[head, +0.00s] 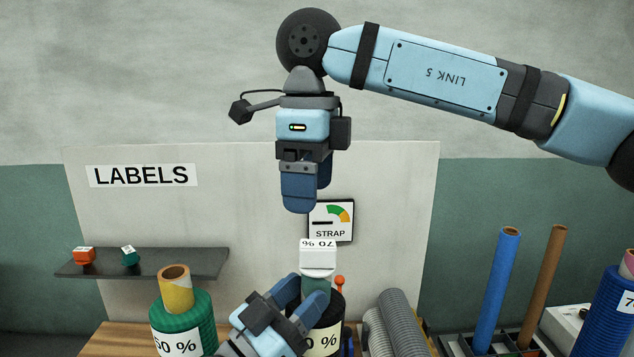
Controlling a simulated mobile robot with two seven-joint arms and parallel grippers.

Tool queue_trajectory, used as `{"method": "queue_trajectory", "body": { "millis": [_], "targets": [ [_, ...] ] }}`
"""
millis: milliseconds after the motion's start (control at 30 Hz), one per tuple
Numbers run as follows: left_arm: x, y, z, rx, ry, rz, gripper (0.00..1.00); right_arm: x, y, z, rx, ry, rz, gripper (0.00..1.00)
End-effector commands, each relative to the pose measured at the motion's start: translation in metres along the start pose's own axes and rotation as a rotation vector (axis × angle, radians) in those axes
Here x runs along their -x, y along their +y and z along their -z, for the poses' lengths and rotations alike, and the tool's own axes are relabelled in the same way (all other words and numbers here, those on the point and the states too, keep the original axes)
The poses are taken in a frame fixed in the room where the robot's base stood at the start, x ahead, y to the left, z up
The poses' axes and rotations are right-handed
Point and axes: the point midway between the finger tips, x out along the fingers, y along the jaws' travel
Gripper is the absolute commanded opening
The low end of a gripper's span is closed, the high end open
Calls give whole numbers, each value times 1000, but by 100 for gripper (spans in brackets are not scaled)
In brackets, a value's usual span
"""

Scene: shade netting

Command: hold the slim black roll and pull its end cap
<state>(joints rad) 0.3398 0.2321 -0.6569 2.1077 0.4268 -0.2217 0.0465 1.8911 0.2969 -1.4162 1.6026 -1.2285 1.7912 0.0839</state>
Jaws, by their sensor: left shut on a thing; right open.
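The slim black roll (334,304) stands upright on the wooden bench, with a cream label ending in "0 %". A teal core (318,286) rises from its top. A white end cap (318,262) sits on the core, its "70 %" upside down. My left gripper (302,289) is shut on the roll at the core, in front of it; its fingers hide part of the roll and the exact contact. My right gripper (301,208) is open and empty, pointing down above the cap and slightly left, clear of it. Its fingers overlap in this view.
A green roll (186,305) with a yellow core stands close on the left. Grey corrugated tubes (399,315) lie to the right. Blue (497,285) and brown (544,285) tubes stand in a dark rack further right. A shelf (185,263) holds red and green pieces.

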Motion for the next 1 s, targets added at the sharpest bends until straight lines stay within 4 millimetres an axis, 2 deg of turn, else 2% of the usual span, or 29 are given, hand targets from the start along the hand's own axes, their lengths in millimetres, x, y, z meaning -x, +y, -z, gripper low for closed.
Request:
{"method": "queue_trajectory", "body": {
  "millis": [200, 433, 800, 1000],
  "targets": [
    [0, 0, 0, 1, -1, 0, 6, -6, -12, 9, 214, -17, -11, 79],
    [0, 0, 0, 2, -1, 0, 6, -17, -15, 11, 272, -23, -17, 79],
    [0, 0, 0, 2, -1, 0, 6, -68, -14, 10, 269, -22, -19, 79],
    [0, 0, 0, 2, -1, 0, 6, -88, -14, 9, 270, -24, -17, 79]
  ]
}}
